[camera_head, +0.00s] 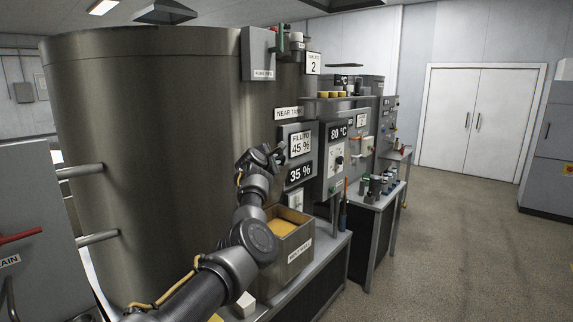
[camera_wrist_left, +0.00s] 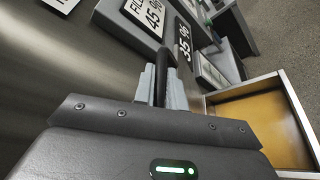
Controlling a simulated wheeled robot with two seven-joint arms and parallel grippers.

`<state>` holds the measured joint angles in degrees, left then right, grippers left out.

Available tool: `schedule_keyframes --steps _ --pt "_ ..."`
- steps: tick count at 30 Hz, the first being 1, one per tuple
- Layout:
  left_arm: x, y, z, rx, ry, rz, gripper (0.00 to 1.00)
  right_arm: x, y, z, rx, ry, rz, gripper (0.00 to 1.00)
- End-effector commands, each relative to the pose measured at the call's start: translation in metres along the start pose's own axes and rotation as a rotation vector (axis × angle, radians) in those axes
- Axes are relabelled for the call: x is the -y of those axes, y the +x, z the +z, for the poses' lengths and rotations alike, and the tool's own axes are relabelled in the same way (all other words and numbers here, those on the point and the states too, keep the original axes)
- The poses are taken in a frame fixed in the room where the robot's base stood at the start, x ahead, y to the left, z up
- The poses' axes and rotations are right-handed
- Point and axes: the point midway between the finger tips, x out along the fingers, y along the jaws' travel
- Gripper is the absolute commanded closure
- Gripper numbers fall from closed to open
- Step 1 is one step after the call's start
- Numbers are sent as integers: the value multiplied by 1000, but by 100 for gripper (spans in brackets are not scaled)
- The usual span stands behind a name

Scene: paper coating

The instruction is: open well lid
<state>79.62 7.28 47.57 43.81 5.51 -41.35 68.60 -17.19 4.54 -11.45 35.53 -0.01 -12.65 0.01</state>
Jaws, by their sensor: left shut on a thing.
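The well is a brown-grey box (camera_head: 299,258) with a label on its front, standing on the bench beside the large steel tank. Its top looks open, and amber contents show inside; its rim (camera_wrist_left: 243,83) also shows at the right of the left wrist view. My left gripper (camera_head: 268,157) is raised above and behind the well in the head view. In the left wrist view its two grey fingers (camera_wrist_left: 162,86) are shut on a thin dark piece (camera_wrist_left: 159,75). I cannot tell whether this piece is part of the lid; the rest of it is hidden. My right gripper is not in view.
The large steel tank (camera_head: 150,130) stands close beside my left arm. Panels reading 45 % (camera_head: 300,145) and 35 % (camera_head: 300,172) are just beyond the gripper. A second bench (camera_head: 368,202) with small containers stands farther back. The floor at right is clear.

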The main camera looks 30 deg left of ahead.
Motion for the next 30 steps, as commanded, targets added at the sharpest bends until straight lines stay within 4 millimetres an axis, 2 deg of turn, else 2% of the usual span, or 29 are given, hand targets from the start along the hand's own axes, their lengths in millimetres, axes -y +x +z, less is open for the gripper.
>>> schedule_keyframes --steps 13,14,18,30 --pt "-5 -2 -6 -6 -8 3 100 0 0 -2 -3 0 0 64" --pt "-5 -2 -6 -6 -8 3 84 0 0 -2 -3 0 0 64" --pt "-4 -1 -5 -5 -8 2 66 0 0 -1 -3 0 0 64" --pt "-2 -4 -5 -5 -6 1 66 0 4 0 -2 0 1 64"
